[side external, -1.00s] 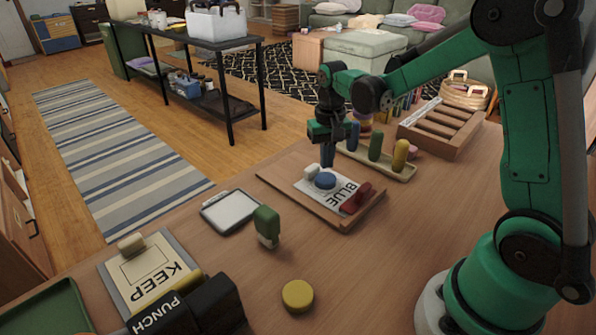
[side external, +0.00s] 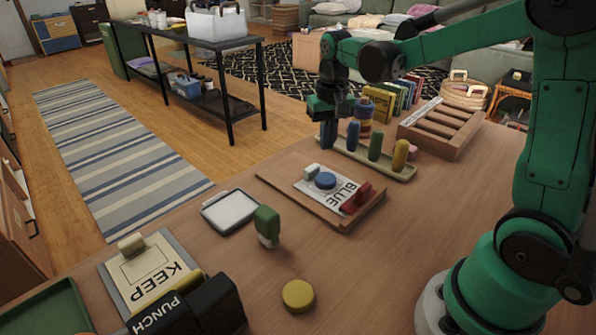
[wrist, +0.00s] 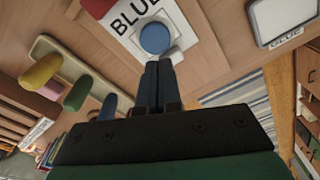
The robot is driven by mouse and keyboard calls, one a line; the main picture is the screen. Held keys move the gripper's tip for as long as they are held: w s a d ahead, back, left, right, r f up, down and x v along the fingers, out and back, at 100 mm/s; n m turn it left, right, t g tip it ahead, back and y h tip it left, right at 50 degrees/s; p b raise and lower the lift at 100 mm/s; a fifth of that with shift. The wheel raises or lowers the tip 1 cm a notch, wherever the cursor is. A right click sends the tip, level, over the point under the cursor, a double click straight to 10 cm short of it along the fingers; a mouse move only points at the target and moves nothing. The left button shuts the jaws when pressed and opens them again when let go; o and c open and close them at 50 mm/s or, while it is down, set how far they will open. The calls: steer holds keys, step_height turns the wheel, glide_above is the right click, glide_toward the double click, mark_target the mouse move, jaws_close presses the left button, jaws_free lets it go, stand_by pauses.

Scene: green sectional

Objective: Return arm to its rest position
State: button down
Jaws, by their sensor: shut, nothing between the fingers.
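My gripper (side external: 329,134) is in the air at the far side of the table, near the left end of the stamp rack (side external: 349,154). Its blue-grey fingers are together with nothing between them; they also show closed in the wrist view (wrist: 159,85). The green arm reaches in from the right side of the side external view. Below the gripper, a wooden board (side external: 285,188) bears a card marked BLUE (side external: 343,193), with a blue round piece (side external: 325,180), a small whitish block (side external: 312,171) and a red stamp (side external: 357,197) on it.

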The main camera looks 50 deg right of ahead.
steer(key=s+a+r+n+t, duration=0.3)
steer(key=s+a+n+t, duration=0.2)
steer(key=a, duration=0.4)
steer(key=shift+s+n+t, duration=0.3)
steer(key=shift+s+t, duration=0.5)
steer(key=shift+s, duration=0.5)
